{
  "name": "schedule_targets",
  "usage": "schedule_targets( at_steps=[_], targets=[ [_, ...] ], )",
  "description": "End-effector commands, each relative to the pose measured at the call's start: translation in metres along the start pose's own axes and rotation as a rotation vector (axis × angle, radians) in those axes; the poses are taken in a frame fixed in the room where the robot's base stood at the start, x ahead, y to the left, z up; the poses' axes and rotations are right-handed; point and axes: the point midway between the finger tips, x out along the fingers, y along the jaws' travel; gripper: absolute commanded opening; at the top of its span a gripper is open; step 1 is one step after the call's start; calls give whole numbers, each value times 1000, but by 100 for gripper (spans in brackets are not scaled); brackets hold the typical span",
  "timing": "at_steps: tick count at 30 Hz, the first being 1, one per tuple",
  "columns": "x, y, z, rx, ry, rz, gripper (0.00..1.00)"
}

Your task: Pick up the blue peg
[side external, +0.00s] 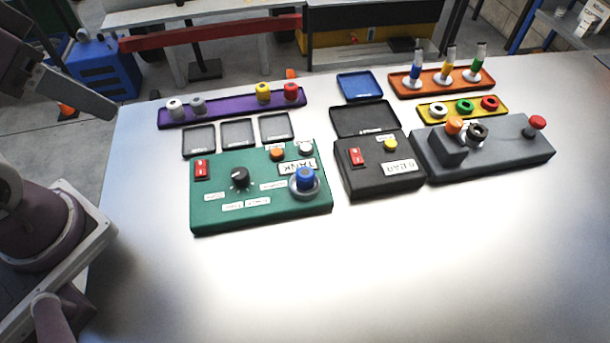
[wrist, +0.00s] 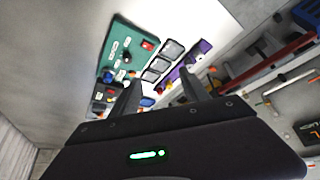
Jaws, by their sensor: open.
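The blue peg (side external: 416,67) stands upright at the left end of an orange rack (side external: 430,90), at the back right of the table in the side view. A yellow peg (side external: 449,62) and a green peg (side external: 478,65) stand in the same rack. My gripper (wrist: 158,77) is open, with nothing visible between its fingers in the wrist view. It is well away from the blue peg. I cannot make out the blue peg in the wrist view.
A green panel (side external: 225,213) carries a blue round part (side external: 305,180). A black box (side external: 380,187), grey box (side external: 515,150), purple rack (side external: 230,110), yellow rack (side external: 450,118) and blue tray (side external: 359,86) stand nearby. The front of the table (side external: 400,275) is clear.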

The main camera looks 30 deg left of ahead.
Motion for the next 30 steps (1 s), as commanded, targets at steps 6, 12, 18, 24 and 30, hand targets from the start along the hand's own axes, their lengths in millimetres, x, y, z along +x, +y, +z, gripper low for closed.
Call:
schedule_targets(
  at_steps=[6,12,18,24,30],
  targets=[
    [32,66,3,-236,-398,246,54],
    [83,148,-29,-767,-918,520,54],
    [175,175,-62,-1358,-1219,599,54],
    [225,174,-64,-1618,-1278,582,54],
    [237,197,-58,-1628,-1279,579,54]
  ],
)
